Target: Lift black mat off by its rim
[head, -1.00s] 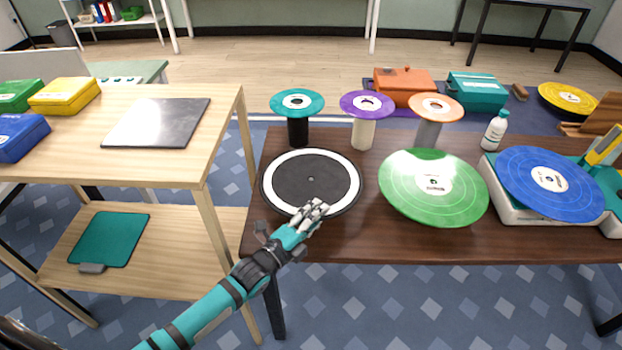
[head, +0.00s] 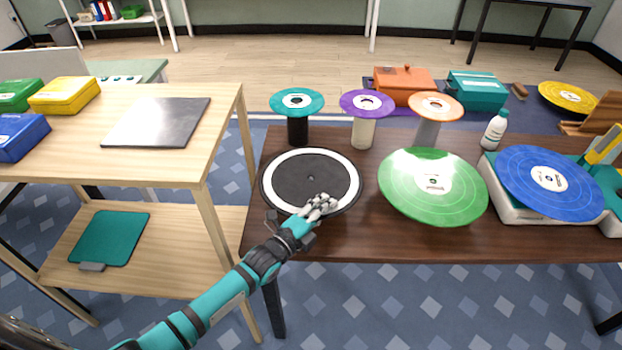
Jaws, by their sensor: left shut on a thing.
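The black mat (head: 310,176) is a round dark disc with a white ring and a small centre dot. It lies near the left end of the dark wooden table (head: 345,240). My left gripper (head: 322,207) is at the mat's near rim, slightly right of its middle, and is shut on that rim. The fingers hide a small part of the rim and white ring. What lies under the mat is hidden. My right gripper is not in view.
A green record (head: 432,187) stands close to the right of the mat. Small discs on posts, teal (head: 297,101), purple (head: 367,103) and orange (head: 435,107), stand behind. A blue record (head: 549,182) is further right. A light wooden table (head: 225,125) is at the left.

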